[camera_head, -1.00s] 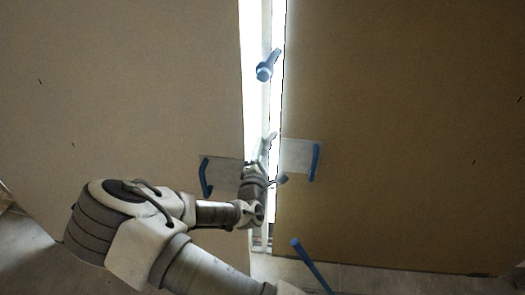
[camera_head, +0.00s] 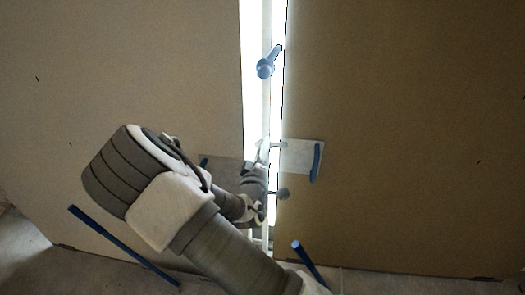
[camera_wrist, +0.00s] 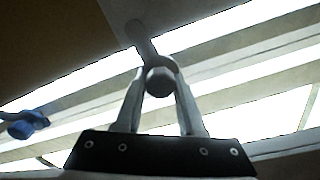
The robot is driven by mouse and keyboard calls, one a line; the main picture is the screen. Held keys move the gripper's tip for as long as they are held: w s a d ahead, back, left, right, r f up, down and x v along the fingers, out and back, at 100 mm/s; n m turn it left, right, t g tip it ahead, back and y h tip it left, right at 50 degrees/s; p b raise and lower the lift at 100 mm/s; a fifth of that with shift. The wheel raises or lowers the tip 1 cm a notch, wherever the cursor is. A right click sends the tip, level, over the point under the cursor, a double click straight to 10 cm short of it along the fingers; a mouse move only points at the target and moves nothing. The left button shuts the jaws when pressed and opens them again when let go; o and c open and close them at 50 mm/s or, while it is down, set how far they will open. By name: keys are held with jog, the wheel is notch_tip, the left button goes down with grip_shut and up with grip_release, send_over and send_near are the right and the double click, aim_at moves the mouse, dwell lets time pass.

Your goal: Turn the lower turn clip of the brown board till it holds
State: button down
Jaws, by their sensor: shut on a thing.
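The brown board (camera_head: 400,130) fills the right side of the head view, beside a bright gap. The lower turn clip (camera_head: 279,145) reaches from the gap rightward to the board's pale plate. In the wrist view the clip (camera_wrist: 143,42) is a grey bar, its far end over the board's edge region. My gripper (camera_wrist: 160,95) is shut on the clip's near, knobbed end. In the head view my gripper (camera_head: 263,150) is small and partly hidden by my wrist. Contact between clip and board cannot be told.
The blue upper turn clip (camera_head: 268,65) stands tilted above in the gap; it also shows in the wrist view (camera_wrist: 25,124). A tan board (camera_head: 130,80) stands left. A blue handle (camera_head: 316,162) is on the right plate. Blue rods (camera_head: 310,264) slant near the floor.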

jog(key=shift+d+m+b, duration=0.1)
jog(key=shift+m+b, duration=0.2)
jog(key=shift+m, duration=0.6)
jog(key=shift+f, duration=0.1)
jog(key=c, duration=0.8)
grip_release()
jog(key=s+a+p, duration=0.2)
jog(key=s+a, duration=0.1)
jog(key=s, duration=1.4)
jog(key=shift+a, duration=0.15)
jog(key=shift+s, duration=0.1)
